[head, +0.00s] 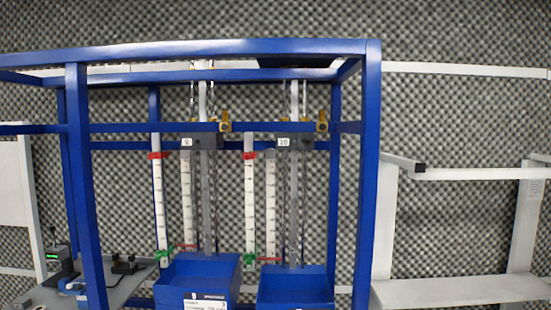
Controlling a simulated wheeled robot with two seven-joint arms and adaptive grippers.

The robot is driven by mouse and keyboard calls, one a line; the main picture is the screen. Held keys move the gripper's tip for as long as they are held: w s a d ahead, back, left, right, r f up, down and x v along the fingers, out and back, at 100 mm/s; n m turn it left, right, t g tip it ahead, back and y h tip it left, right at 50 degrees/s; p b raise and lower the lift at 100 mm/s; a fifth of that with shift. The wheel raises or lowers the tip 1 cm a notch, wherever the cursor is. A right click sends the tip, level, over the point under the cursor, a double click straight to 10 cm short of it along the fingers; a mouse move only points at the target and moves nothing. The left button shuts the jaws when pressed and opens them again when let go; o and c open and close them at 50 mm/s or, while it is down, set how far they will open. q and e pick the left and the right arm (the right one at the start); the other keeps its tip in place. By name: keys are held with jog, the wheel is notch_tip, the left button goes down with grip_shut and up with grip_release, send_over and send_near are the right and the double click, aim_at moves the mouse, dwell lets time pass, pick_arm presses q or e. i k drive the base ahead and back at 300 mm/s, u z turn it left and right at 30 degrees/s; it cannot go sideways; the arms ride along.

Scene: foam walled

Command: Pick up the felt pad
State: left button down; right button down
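I cannot make out a felt pad in the head view. Small items lie on a grey surface (135,283) at the lower left, among them a black block-like item (124,265), but none can be told as a felt pad. Neither of my grippers shows in the view.
A blue metal frame (370,180) fills the middle, holding two blue bins (200,272) (295,285), chains and white scales (250,200). A black device (60,255) stands at lower left. White shelving (460,291) is at right, before a foam wall (450,120).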

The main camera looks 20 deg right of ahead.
aim_at(62, 284)
jog(key=u, duration=0.75)
jog(key=i, duration=0.8)
jog(key=u, duration=0.75)
jog(key=i, duration=0.7)
jog(key=z, duration=0.6)
jog(key=i, duration=0.75)
jog(key=z, duration=0.7)
